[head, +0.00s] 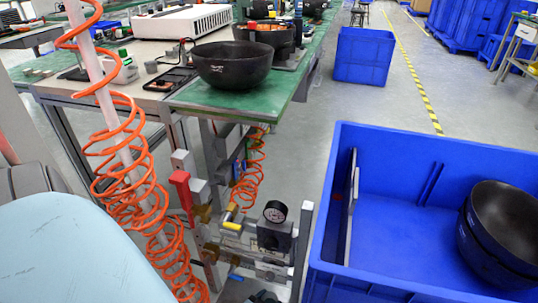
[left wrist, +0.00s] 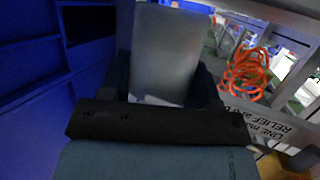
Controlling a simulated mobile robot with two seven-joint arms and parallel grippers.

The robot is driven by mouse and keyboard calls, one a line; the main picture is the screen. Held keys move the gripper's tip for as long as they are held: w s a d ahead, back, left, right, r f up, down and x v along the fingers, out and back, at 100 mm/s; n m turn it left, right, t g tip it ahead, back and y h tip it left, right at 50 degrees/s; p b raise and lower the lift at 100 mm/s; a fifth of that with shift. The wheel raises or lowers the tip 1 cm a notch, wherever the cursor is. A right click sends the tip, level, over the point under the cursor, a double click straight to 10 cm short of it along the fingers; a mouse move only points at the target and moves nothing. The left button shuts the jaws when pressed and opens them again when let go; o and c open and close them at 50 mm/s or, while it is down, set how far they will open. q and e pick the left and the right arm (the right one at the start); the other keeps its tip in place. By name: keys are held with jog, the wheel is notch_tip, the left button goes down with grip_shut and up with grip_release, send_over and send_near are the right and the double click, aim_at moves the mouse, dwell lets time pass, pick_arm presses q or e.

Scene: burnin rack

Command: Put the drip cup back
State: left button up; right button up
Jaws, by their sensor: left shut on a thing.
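In the left wrist view, my left gripper (left wrist: 165,88) is shut on a pale grey, smooth-sided piece (left wrist: 165,50), which looks like the drip cup. Its lower end is hidden behind the dark gripper body. I cannot make out the cup or the left gripper clearly in the head view. My right gripper is in neither view.
A blue crate (head: 440,143) with dark bowls (head: 505,220) stands right of the air unit, and its wall (left wrist: 35,100) is close in the left wrist view. Coiled orange hoses (head: 125,140) hang at the left. A lettered label (left wrist: 262,125) is at the right.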

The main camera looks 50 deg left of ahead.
pick_arm(q)
jog(key=shift+f+b, duration=0.3)
jog(key=shift+f, duration=0.1)
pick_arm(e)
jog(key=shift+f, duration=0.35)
pick_arm(q)
jog(key=o, duration=1.1)
jog(key=shift+r, duration=0.1)
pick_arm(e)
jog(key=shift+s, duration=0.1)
